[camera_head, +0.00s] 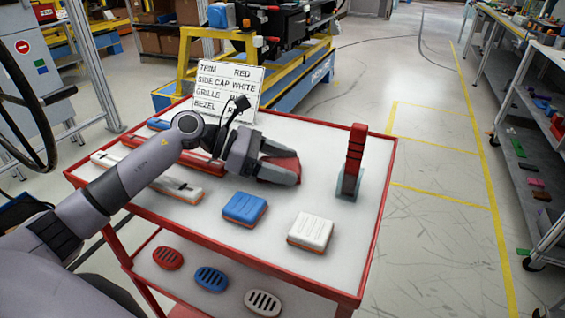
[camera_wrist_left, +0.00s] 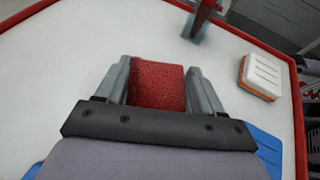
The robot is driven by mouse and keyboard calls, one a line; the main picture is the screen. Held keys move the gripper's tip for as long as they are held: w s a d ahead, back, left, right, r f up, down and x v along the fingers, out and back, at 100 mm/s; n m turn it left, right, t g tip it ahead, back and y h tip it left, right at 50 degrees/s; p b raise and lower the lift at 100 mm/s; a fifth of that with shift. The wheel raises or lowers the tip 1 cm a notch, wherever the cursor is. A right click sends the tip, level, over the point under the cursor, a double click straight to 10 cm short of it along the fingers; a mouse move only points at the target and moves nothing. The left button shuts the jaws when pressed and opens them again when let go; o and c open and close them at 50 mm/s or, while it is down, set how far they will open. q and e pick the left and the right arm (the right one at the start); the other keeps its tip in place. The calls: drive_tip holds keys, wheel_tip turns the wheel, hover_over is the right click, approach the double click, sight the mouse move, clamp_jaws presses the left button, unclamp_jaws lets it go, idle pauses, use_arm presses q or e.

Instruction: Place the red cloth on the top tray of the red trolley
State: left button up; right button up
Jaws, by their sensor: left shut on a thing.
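The red cloth (camera_head: 281,166) is between the fingers of my left gripper (camera_head: 281,172), at the top tray. In the left wrist view the red cloth (camera_wrist_left: 157,86) shows a rough texture, with the fingers of my left gripper (camera_wrist_left: 158,84) against its two sides. My left gripper is shut on it. The red trolley has a white top tray with a red rim (camera_head: 340,296). The cloth is over this tray; whether it touches the surface I cannot tell. My right gripper is not in view.
A blue block (camera_head: 244,208) and a white block (camera_head: 311,231) lie on the tray. A red upright piece (camera_head: 354,160) stands in a grey holder at the right. A lettered sign (camera_head: 228,85) stands at the back. Several slotted pieces lie on the lower shelf (camera_head: 180,285).

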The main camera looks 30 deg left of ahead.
use_arm(q)
drive_tip(key=shift+f, duration=0.2)
drive_tip(key=o, duration=1)
drive_tip(key=shift+r, duration=0.1)
drive_tip(key=shift+r, duration=0.25)
drive_tip(key=b+v, duration=0.1)
drive_tip(key=v, duration=0.9)
drive_tip(key=shift+s+a+b, duration=0.15)
drive_tip(key=shift+a+b, duration=0.2)
drive_tip(key=shift+a, duration=0.05)
drive_tip(key=shift+s+a+r, duration=0.2)
drive_tip(key=shift+a+r, duration=0.15)
drive_tip(key=shift+a, duration=0.1)
